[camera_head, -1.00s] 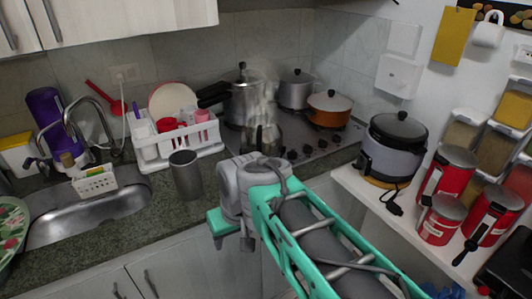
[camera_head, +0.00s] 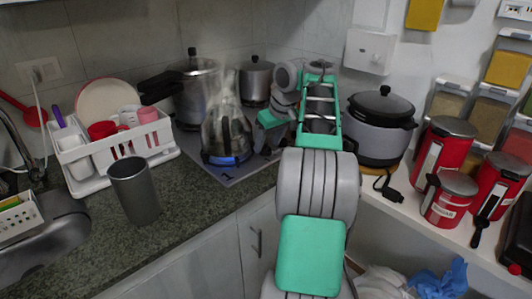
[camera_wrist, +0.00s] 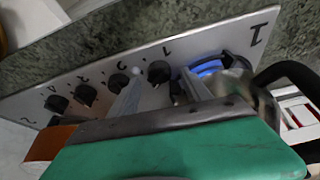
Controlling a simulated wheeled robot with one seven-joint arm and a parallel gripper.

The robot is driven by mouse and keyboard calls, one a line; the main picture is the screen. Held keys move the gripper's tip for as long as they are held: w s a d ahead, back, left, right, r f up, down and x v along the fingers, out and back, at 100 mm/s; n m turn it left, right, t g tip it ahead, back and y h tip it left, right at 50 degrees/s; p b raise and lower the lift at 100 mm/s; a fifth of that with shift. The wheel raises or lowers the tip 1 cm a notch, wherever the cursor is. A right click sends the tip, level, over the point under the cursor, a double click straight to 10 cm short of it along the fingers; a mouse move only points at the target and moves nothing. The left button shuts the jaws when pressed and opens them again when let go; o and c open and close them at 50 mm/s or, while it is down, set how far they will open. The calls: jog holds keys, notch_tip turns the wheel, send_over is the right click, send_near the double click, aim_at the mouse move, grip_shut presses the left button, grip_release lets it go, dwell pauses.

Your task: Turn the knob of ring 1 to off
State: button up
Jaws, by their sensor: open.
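The stove's front strip (camera_wrist: 30,100) shows in the wrist view with several black knobs in a row. One black knob (camera_wrist: 159,72) lies between the tips of my open gripper (camera_wrist: 161,74) in the picture; I cannot tell whether the fingers touch it. Another dark knob-like part (camera_wrist: 178,91) shows by the right finger. A blue glow (camera_wrist: 208,68) shows at the burner beside them. In the head view, a steaming glass pot (camera_head: 213,135) stands over a blue-lit ring (camera_head: 230,160). My arm reaches over the stove's right side and hides most knobs there.
A grey pressure cooker (camera_head: 197,95) and a steel pot (camera_head: 256,82) stand at the back of the stove. A white dish rack (camera_head: 80,165) and a grey cup (camera_head: 134,190) are to the left. A rice cooker (camera_head: 380,135) stands on the right shelf.

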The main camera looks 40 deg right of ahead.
jog(key=shift+x, duration=0.9)
jog(key=shift+s, duration=0.1)
grip_shut()
